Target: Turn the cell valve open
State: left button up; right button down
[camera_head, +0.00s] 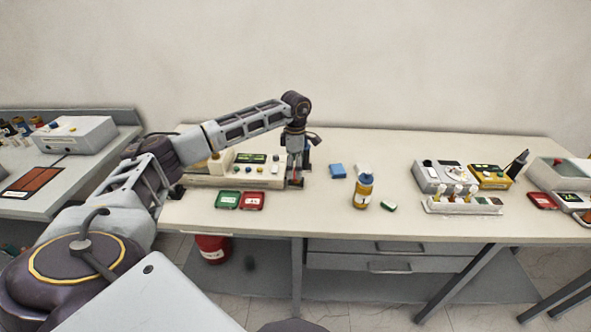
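My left arm reaches in from the left over the table. My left gripper (295,181) points down at the right end of a low beige instrument (202,178) with a dark green-lit display. The gripper's fingers are small and dark in this view, and I cannot tell whether they are open or closed on anything. I cannot make out the cell valve; the gripper covers that end of the instrument. My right gripper is not in view.
A green tray (228,199) and a red tray (252,201) lie before the instrument. A grey device (430,178) and a white vial rack (450,207) are further right.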

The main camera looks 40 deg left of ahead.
pick_arm(q)
notch_tip(320, 180, up, 10)
dwell(0.6)
dwell(0.5)
